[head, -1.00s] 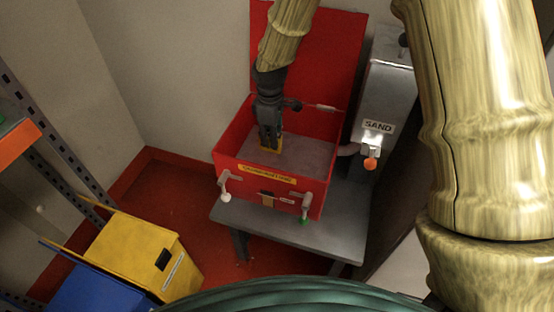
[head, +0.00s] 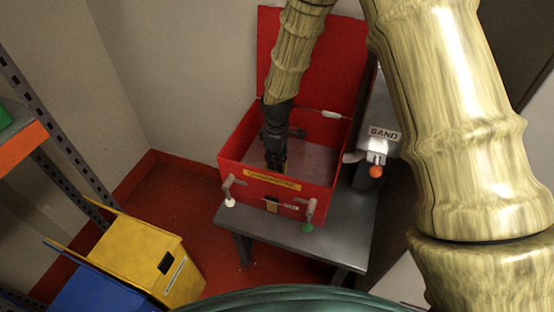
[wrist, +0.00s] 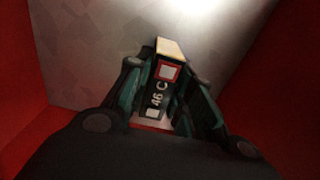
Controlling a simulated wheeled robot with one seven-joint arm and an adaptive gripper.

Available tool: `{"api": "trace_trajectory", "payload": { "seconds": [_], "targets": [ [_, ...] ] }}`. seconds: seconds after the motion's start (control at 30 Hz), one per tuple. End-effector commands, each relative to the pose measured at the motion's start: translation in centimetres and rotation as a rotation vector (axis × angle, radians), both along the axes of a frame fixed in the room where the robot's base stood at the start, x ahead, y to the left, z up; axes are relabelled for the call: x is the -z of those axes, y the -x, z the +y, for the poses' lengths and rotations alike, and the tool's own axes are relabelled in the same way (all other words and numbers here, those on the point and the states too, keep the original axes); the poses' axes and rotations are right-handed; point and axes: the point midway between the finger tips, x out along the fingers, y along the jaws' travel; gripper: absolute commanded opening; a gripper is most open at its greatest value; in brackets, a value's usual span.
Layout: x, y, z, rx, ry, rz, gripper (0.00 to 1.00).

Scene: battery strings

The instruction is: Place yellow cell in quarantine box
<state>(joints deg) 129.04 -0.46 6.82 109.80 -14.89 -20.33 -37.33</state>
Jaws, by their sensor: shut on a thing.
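The red quarantine box (head: 229,146) stands open on a grey table, its lid raised at the back and a yellow label on its front. My gripper (head: 276,165) reaches down inside the box, close behind the front wall. It is shut on the yellow cell (head: 285,168), of which only a small yellow bit shows in the head view. In the wrist view the cell (wrist: 165,85) sits between the fingers, with a pale yellow end, a dark face, a red-framed square and "46 C". I cannot tell whether the cell touches the box floor.
A grey sand dispenser (head: 385,110) marked SAND, with an orange knob (head: 376,172), stands right of the box. Yellow (head: 150,250) and blue (head: 95,290) bins and a shelf (head: 25,140) are at left.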

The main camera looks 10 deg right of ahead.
Motion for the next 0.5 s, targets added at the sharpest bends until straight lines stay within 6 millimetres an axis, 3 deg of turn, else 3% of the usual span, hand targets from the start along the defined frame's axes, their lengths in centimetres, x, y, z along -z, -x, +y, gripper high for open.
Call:
{"api": "trace_trajectory", "payload": {
  "seconds": [0.1,0.13,0.23,0.5],
  "targets": [
    [0.22,0.01,-0.01,0.0,0.0,0.0,0.0],
    [0.27,0.02,0.0,0.0,0.0,0.0,0.25],
    [0.24,0.01,0.0,0.0,0.0,0.0,0.43],
    [0.23,0.01,-0.02,0.0,0.0,0.0,0.44]
  ]
}}
